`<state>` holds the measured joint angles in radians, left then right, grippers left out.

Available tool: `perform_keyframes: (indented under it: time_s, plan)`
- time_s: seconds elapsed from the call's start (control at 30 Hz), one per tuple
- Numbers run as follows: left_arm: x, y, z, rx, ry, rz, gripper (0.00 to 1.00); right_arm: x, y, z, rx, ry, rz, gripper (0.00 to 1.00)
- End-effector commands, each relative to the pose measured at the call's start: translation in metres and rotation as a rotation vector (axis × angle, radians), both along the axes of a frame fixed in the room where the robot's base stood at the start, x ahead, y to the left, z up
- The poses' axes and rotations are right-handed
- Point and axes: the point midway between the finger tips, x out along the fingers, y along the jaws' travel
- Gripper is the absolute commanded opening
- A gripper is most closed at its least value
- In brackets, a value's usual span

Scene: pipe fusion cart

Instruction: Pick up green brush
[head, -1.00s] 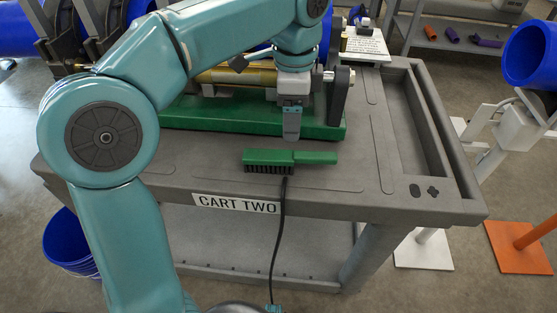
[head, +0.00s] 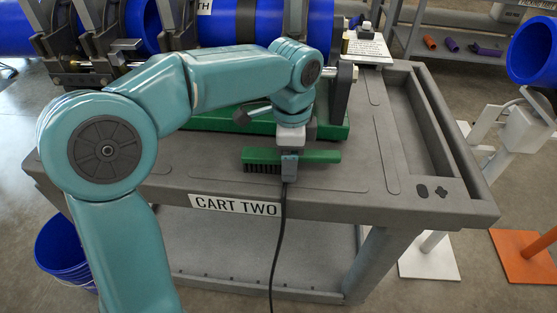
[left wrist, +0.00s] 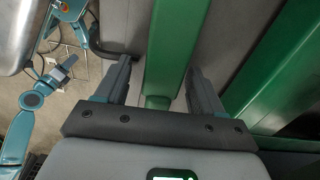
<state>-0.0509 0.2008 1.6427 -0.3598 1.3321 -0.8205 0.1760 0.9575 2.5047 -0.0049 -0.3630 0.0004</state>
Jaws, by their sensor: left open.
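The green brush (head: 322,157) lies on the grey top of the cart (head: 340,180), near its front edge, with dark bristles at its left end. My left gripper (head: 289,172) is at the middle of the brush in the head view and hides part of it. In the left wrist view the brush (left wrist: 176,50) runs between the two open fingers of my left gripper (left wrist: 158,85), with a gap on each side. My right gripper cannot be made out in the head view.
A green-based pipe machine (head: 230,122) stands just behind the brush. A black cable (head: 279,235) hangs over the cart's front edge by the CART TWO label (head: 235,205). The cart top right of the brush is clear. A blue bucket (head: 64,250) stands at lower left.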

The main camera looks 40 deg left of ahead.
Motion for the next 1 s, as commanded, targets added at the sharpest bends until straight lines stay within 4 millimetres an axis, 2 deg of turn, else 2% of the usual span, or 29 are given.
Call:
perform_keyframes:
  time_s: [0.03, 0.07, 0.2, 0.23, 0.53, 0.67, 0.77, 0.87, 1.0]
  plan:
    - [0.0, 0.0, 0.0, 0.0, 0.0, 0.0, 0.68, 0.0, 0.0, 0.0, 0.0, 0.0, 0.0, 0.43]
    - [0.0, 0.0, 0.0, 0.0, 0.0, 0.0, 0.62, 0.0, 0.0, 0.0, 0.0, 0.0, 0.0, 0.43]
    - [0.0, 0.0, 0.0, 0.0, 0.0, 0.0, 0.16, 0.0, 0.0, 0.0, 0.0, 0.0, 0.0, 0.43]
    - [0.0, 0.0, 0.0, 0.0, 0.0, 0.0, 0.11, 0.0, 0.0, 0.0, 0.0, 0.0, 0.0, 0.43]
    - [0.0, 0.0, 0.002, 0.001, -0.001, 0.0, 0.11, 0.0, 0.0, 0.001, 0.0, 0.0, 0.0, 0.43]
    - [0.0, 0.0, 0.013, 0.0, -0.002, -0.001, 0.11, 0.0, 0.0, 0.005, 0.0, 0.0, 0.0, 0.43]
    - [0.001, 0.0, 0.029, 0.0, -0.004, -0.001, 0.11, 0.0, 0.0, 0.011, 0.0, 0.0, 0.0, 0.43]
    - [0.001, 0.0, 0.054, 0.0, -0.005, -0.001, 0.11, 0.0, 0.0, 0.02, 0.0, 0.0, 0.0, 0.43]
    - [0.001, -0.001, 0.1, 0.0, -0.006, 0.0, 0.11, 0.0, 0.0, 0.037, 0.0, 0.0, 0.0, 0.43]
